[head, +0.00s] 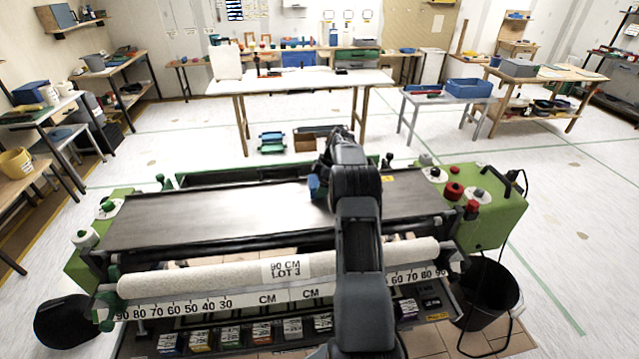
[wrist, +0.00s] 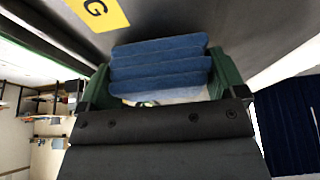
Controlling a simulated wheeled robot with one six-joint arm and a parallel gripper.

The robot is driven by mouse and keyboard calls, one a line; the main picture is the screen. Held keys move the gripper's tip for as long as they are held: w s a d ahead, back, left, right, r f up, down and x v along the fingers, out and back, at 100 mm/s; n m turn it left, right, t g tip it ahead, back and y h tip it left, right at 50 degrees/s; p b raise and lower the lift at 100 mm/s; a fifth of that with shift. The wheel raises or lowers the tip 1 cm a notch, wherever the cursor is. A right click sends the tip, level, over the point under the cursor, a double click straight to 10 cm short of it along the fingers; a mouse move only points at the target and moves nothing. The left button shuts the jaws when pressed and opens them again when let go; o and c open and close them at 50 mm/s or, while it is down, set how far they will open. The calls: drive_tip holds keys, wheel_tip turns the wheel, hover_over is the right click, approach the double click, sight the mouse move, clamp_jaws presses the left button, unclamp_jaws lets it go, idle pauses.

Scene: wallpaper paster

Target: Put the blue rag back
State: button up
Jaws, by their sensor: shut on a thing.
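The blue rag (wrist: 160,68), a folded cloth in several layers, is held between the green fingers of my gripper (wrist: 160,75) in the wrist view. A small blue part of the rag also shows in the head view (head: 317,187), at the left side of my arm, over the metal top (head: 220,212) of the pasting machine. My arm hides most of the gripper there. In the wrist view the grey metal surface with a yellow label (wrist: 98,12) lies just beyond the rag. I cannot tell whether the rag touches it.
The machine's green end housing (head: 490,215) carries red and white knobs. A paper roll (head: 200,279) lies along its front. A black bucket (head: 488,287) hangs or stands at the right. A white table (head: 300,82) stands behind, with open floor around.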

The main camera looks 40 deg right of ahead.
drive_tip(key=shift+f, duration=0.1)
drive_tip(key=shift+f+b, duration=0.15)
drive_tip(key=shift+b, duration=0.15)
drive_tip(key=o, duration=0.7)
drive_tip(key=shift+c, duration=0.2)
drive_tip(key=shift+r+p, duration=0.2)
drive_tip(key=shift+p, duration=0.25)
